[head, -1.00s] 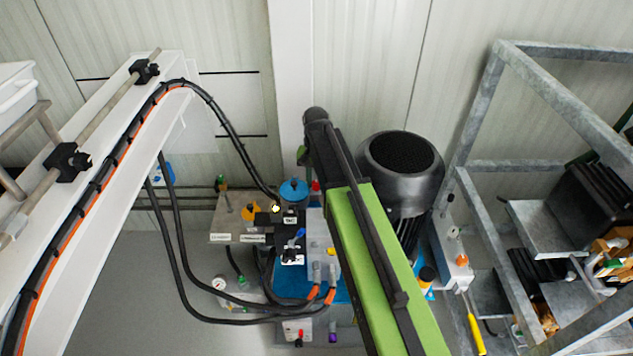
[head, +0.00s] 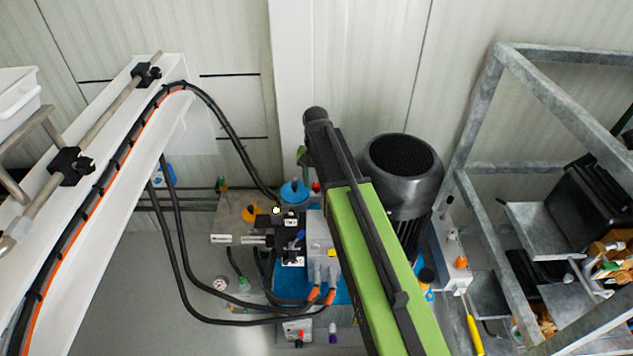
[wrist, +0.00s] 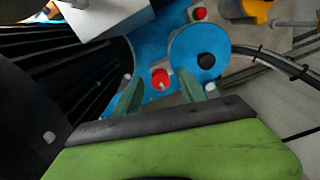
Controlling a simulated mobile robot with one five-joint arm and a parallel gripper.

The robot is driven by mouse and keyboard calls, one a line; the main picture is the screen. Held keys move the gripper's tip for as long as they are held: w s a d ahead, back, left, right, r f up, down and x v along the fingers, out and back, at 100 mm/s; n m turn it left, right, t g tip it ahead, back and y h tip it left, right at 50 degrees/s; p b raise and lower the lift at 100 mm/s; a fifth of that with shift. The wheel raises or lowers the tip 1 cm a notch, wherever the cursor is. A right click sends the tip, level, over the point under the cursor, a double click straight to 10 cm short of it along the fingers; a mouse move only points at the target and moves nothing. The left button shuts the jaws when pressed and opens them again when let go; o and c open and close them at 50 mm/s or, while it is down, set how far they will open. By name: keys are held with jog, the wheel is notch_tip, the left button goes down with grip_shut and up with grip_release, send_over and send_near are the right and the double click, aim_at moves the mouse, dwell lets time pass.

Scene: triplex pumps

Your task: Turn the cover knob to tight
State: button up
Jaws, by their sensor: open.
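In the wrist view, a small red knob (wrist: 160,78) with a pale tip sits on a blue surface, showing between my two green fingers. It also shows in the head view (head: 316,187), just right of a round blue cap (head: 295,192). In the wrist view this cap (wrist: 196,62) has a black centre and lies just beyond the right finger. My gripper (wrist: 159,86) is open and empty; its height above the knob is hard to judge. In the head view my gripper (head: 303,156) is partly hidden behind my arm. No label names the cover knob, and no tightness mark is readable.
A large black motor (head: 402,180) stands close to the right of my arm. Black hoses (head: 230,130) run from the white beam (head: 110,190) to the pump at left. A grey metal frame (head: 480,120) stands at right. A yellow handle (head: 474,333) is at lower right.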

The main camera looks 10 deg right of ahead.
aim_at(316, 185)
notch_tip(316, 185, up, 16)
jog(key=p, duration=1.5)
jog(key=shift+r, duration=0.15)
jog(key=shift+r+p, duration=0.1)
jog(key=shift+p, duration=0.2)
jog(key=s+r+n+p, duration=0.1)
jog(key=s+n, duration=0.1)
jog(key=s, duration=0.6)
jog(key=s+r+n+p, duration=0.2)
jog(key=s, duration=0.6)
jog(key=shift+s+r+n, duration=0.2)
jog(key=shift+r+n, duration=0.05)
jog(key=shift+n, duration=0.05)
jog(key=shift+c, duration=0.4)
